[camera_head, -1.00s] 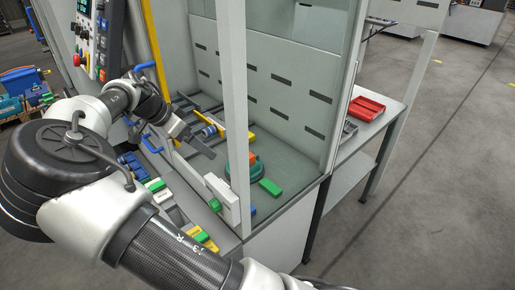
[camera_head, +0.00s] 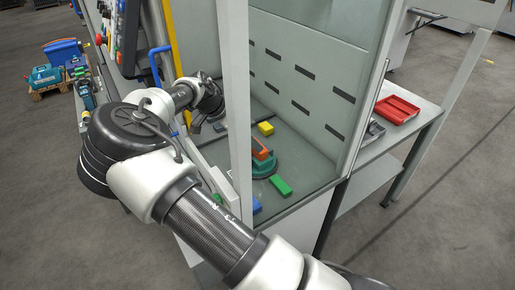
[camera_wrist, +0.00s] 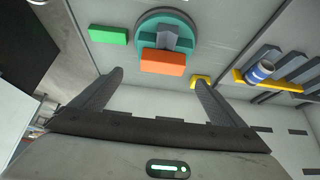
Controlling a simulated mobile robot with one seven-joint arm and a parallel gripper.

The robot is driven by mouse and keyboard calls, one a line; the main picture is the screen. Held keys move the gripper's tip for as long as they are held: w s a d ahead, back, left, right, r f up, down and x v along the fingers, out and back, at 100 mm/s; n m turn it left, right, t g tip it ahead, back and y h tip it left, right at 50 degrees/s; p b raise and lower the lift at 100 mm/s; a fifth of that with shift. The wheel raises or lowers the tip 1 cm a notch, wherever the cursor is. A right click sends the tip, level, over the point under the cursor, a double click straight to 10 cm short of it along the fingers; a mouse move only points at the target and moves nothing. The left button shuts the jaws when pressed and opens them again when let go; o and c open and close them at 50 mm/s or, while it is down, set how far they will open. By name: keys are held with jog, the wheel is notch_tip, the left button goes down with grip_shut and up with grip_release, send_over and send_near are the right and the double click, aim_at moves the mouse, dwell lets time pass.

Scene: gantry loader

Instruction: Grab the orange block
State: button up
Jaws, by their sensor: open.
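The orange block (camera_head: 261,148) sits at the round green fixture (camera_head: 264,168) on the floor of the machine cell. In the wrist view the orange block (camera_wrist: 163,62) lies at the near edge of the teal round fixture (camera_wrist: 150,22), beside a grey jaw-like piece. My gripper (camera_wrist: 158,82) is open and empty, its two fingers spread wide. The block shows between and beyond the fingertips, apart from them. In the head view my gripper (camera_head: 218,127) is partly hidden behind the arm, to the left of the block.
A green block (camera_head: 281,185) lies in front of the fixture, a yellow block (camera_head: 266,128) behind it. A pale upright post (camera_head: 237,110) stands between my arm and the fixture. A red tray (camera_head: 396,108) rests on the side table. The wrist view shows a blue-and-white cylinder (camera_wrist: 259,71) near grey rails.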

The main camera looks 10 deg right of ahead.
jog(key=x, duration=0.3)
jog(key=p+x, duration=0.1)
jog(key=x, duration=0.5)
jog(key=shift+w+f, duration=0.1)
jog(key=shift+w, duration=0.2)
jog(key=shift+a, duration=0.1)
jog(key=c, duration=1.2)
